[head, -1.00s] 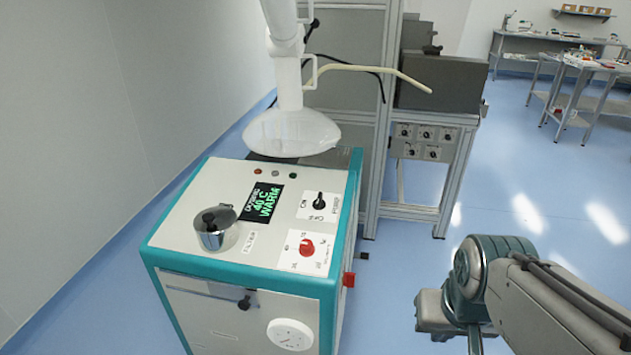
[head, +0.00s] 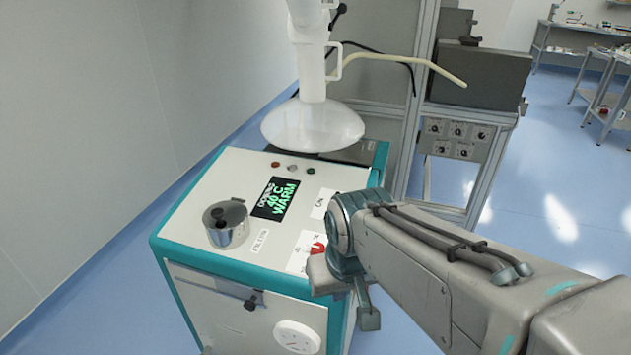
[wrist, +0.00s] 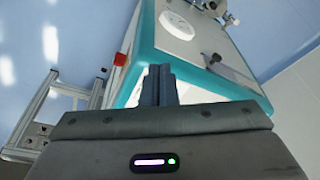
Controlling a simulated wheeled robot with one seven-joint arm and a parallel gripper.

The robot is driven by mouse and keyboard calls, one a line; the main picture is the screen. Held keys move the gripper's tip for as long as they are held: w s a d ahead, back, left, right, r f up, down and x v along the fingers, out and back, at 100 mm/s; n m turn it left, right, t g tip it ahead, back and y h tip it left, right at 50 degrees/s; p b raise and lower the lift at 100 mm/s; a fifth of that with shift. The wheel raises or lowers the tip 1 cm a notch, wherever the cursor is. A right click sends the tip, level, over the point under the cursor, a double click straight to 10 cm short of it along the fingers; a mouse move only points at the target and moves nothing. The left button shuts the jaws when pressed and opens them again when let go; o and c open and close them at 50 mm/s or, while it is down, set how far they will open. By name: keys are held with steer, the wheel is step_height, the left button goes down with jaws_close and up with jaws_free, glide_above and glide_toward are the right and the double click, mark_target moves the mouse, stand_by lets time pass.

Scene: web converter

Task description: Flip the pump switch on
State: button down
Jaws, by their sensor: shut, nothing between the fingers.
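The white and teal machine (head: 185,225) stands left of centre in the head view, and its top carries the controls. A red knob (head: 318,247) shows partly beside my arm. A white label plate (head: 322,204) behind it is partly visible; the black knob on that plate is hidden by my arm. I cannot read which control is the pump switch. My gripper (wrist: 158,72) is shut and empty in the wrist view, its fingers in front of the machine's teal edge. In the head view my arm reaches over the machine's right side; contact is not clear.
A lit display (head: 276,198) and a metal pot (head: 226,224) are on the machine's top. A white hood (head: 313,125) hangs above its back. A red part (wrist: 120,59) sticks out from its side. A metal frame (head: 480,185) stands behind; floor at right is open.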

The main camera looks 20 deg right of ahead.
steer(key=w+d+r+m+y+p, duration=0.1)
steer(key=w+d+m+y+p, duration=0.2)
steer(key=w+d+m, duration=0.45)
steer(key=w+d+r+m+y+p, duration=0.25)
steer(key=w+d+m, duration=0.25)
steer(key=w+m, duration=0.6)
steer(key=w+d+f+m+t+y+p, duration=0.1)
steer(key=w+d+m, duration=0.4)
steer(key=d, duration=0.5)
step_height(320, 180, down, 2)
steer(key=shift+f+m+t+y+p, duration=0.1)
steer(key=shift+m+t+y+p, duration=0.2)
steer(key=shift+m+t+y, duration=0.25)
steer(key=p+x, duration=0.1)
steer(key=x, duration=0.8)
steer(key=shift+a+f+p, duration=0.2)
steer(key=shift+a+p, duration=0.05)
steer(key=shift+p, duration=0.15)
steer(key=w+a, duration=0.1)
steer(key=w+a+p, duration=0.1)
steer(key=shift+a, duration=0.4)
steer(key=shift+w+a+f, duration=0.1)
steer(key=shift+w+a, duration=0.15)
